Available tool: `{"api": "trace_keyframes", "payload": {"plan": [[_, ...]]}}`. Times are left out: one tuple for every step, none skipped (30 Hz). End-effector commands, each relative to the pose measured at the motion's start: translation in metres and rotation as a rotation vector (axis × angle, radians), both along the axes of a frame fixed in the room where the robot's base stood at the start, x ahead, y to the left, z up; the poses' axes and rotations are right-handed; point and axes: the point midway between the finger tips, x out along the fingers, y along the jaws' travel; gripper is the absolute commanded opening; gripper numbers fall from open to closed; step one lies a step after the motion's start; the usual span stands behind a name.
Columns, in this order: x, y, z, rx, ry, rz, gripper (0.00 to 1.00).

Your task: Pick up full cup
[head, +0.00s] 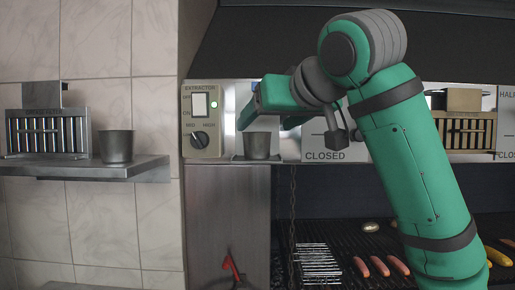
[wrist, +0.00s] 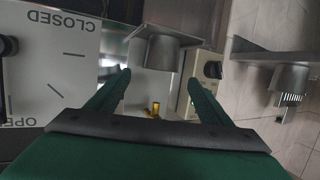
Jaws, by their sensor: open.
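A grey metal cup (head: 256,146) stands upright on a small ledge (head: 240,159) below the extractor panel. A second grey cup (head: 117,146) stands on the left wall shelf (head: 85,171). I cannot tell which cup is full. My gripper (head: 244,120) is just above the ledge cup in the head view. The wrist view is upside down. There my gripper (wrist: 159,76) is open and empty, its fingers spread to either side of the ledge cup (wrist: 160,56), which appears beyond the tips. The second cup (wrist: 291,79) is at the right there.
The extractor panel (head: 205,120) with switch and knob is beside the ledge cup. A slotted metal filter (head: 47,133) stands on the left shelf. Sausages (head: 378,266) lie on the grill below. A small amber object (wrist: 155,108) shows between the fingers.

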Motion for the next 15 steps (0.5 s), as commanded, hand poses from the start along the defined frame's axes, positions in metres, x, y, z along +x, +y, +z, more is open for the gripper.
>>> {"api": "trace_keyframes", "payload": {"plan": [[0.006,0.003,-0.004,-0.001,0.003,0.001,0.74],[0.009,0.005,-0.006,-0.001,0.003,0.002,0.74],[0.014,0.007,-0.009,-0.001,0.002,0.002,0.74],[0.018,0.008,-0.012,-0.001,0.003,0.002,0.74],[0.021,0.009,-0.013,-0.001,0.003,0.002,0.74],[0.026,0.013,-0.014,-0.001,0.002,0.003,0.74],[0.029,0.014,-0.015,-0.001,0.002,0.004,0.74],[0.032,0.015,-0.016,-0.001,0.003,0.004,0.74],[0.034,0.016,-0.017,0.0,0.002,0.003,0.74],[0.036,0.016,-0.018,0.0,0.001,0.003,0.74],[0.037,0.017,-0.018,0.0,0.001,0.003,0.74],[0.038,0.017,-0.018,0.0,0.001,0.003,0.74],[0.039,0.017,-0.019,0.0,0.001,0.003,0.74],[0.039,0.017,-0.019,0.0,0.001,0.003,0.74],[0.039,0.017,-0.019,0.0,0.001,0.003,0.74]]}}
